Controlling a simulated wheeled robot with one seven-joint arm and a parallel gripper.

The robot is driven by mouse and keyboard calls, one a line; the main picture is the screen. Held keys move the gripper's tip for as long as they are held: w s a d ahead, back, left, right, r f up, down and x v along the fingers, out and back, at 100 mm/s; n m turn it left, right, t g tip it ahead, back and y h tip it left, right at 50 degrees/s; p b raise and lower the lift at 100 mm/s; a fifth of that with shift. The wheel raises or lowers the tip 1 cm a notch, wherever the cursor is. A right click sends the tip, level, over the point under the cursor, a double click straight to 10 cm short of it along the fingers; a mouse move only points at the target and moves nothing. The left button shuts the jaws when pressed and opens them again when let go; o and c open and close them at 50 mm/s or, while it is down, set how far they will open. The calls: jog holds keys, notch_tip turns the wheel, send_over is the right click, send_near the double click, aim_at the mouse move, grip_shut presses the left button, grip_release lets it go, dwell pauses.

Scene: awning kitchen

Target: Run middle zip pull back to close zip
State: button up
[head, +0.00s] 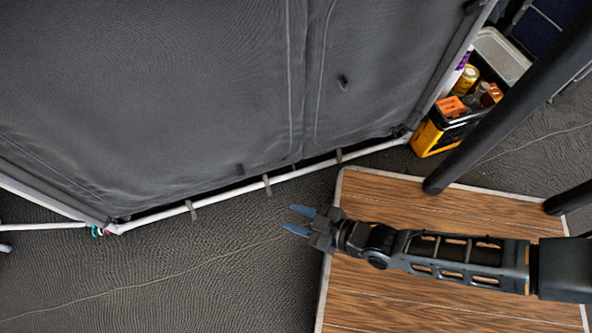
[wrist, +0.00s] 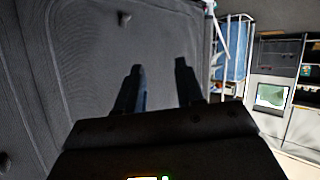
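The grey fabric awning panel (head: 180,80) fills the upper left of the head view, with seam or zip lines running up its middle. A small dark tab (head: 343,82), perhaps a zip pull, sits beside these lines. Another dark tab (head: 240,170) is near the panel's lower edge. The wrist view shows the grey panel (wrist: 90,60) with a small dark tab (wrist: 124,18) near its top; I cannot tell which tab is the middle zip pull. My gripper (head: 297,219) is open and empty, below the panel's lower edge in the picture and apart from both tabs. Its parted fingers show in the wrist view (wrist: 159,68).
A white pole (head: 230,187) with grey straps runs along the panel's lower edge. A wooden tabletop (head: 400,310) lies under my arm. A yellow and black crate (head: 428,138) with cans stands at upper right, near dark posts (head: 500,100). Shelving (wrist: 285,90) is right in the wrist view.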

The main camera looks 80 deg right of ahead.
jog(key=w+d+f+m+g+h, duration=0.25)
jog(key=d+f+m+h, duration=0.3)
jog(key=d+f, duration=0.3)
jog(key=m+g+h, duration=0.3)
jog(key=m+g, duration=0.1)
jog(key=m, duration=0.1)
send_near(294, 167)
jog(key=b+x, duration=0.3)
jog(key=x, duration=0.3)
jog(key=shift+d+f+b, duration=0.15)
jog(key=shift+b, duration=0.25)
jog(key=shift+t+y+x, duration=0.25)
jog(key=shift+x, duration=0.5)
jog(key=shift+w, duration=0.1)
grip_shut()
